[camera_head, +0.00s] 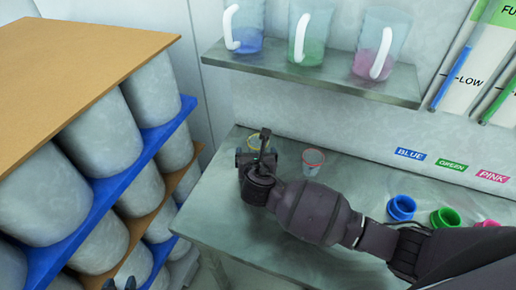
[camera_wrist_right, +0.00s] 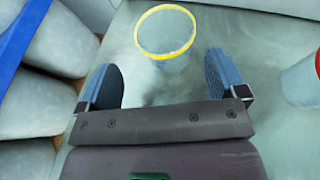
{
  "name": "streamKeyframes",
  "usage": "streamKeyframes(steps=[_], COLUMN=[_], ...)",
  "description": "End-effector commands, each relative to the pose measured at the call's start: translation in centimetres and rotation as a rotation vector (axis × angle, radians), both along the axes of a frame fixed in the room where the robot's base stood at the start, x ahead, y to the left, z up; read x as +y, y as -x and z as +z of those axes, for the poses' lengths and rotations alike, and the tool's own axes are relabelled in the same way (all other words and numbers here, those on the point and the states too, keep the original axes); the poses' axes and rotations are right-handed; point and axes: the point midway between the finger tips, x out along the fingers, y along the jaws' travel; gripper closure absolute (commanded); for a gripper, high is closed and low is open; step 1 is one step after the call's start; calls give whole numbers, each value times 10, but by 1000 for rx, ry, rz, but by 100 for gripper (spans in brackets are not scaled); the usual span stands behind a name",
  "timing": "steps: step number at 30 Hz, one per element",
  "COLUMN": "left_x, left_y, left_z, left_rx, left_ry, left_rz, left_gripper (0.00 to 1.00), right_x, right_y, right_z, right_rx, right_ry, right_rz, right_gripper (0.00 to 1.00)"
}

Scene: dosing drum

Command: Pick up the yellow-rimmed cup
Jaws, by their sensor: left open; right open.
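The yellow-rimmed cup (camera_head: 254,140) stands on the grey bench by the wall, partly hidden behind my right gripper (camera_head: 260,150) in the head view. In the right wrist view the cup (camera_wrist_right: 167,42) is clear and upright, with a translucent grey body. My right gripper (camera_wrist_right: 162,82) is open, its two blue-grey fingers wide apart. The cup is just beyond the fingertips, roughly centred between them, and neither finger visibly touches it. Only a small dark part of my left gripper (camera_head: 121,284) shows at the bottom left edge of the head view, by the drum rack; it is open.
A red-rimmed cup (camera_head: 312,161) stands on the bench (camera_head: 210,215) to the right. Blue (camera_head: 401,207), green (camera_head: 445,218) and pink rings lie further right. A shelf (camera_head: 310,78) with three jugs is above. A drum rack (camera_head: 75,60) fills the left.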

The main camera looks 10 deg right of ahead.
Motion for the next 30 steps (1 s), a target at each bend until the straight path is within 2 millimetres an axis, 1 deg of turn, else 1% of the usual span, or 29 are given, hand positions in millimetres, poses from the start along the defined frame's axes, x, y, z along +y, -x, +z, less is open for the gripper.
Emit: streamKeyframes(steps=[7, 12, 16, 20, 26, 27, 29, 30], left_x=[0, -1, -1, -1, -1, -1, -1, -1], left_y=[-4, -6, -7, -8, -9, -9, -8, -8], left_z=[1, 0, -1, -2, -1, -1, -1, -1], left_rx=[-8, -13, -16, -18, -18, -18, -18, -18], left_ry=[0, 0, 0, 0, 1, 1, 1, 0], left_rz=[-2, -4, -4, -4, -5, -5, -5, -4], left_gripper=[57, 57, 57, 57, 57, 57, 57, 57], right_x=[-5, -14, -16, -17, -17, -17, -17, -17], right_y=[-14, -33, -46, -52, -53, -53, -53, -53], right_z=[-6, -17, -22, -24, -24, -24, -24, -24], right_rx=[0, 1, 1, 1, 0, 0, 0, 0], right_ry=[0, 1, -1, -2, -2, -2, -1, -1], right_rz=[-1, -1, 0, 0, 0, 0, 1, 1], right_gripper=[9, 9, 9, 9, 9, 11, 20, 26])
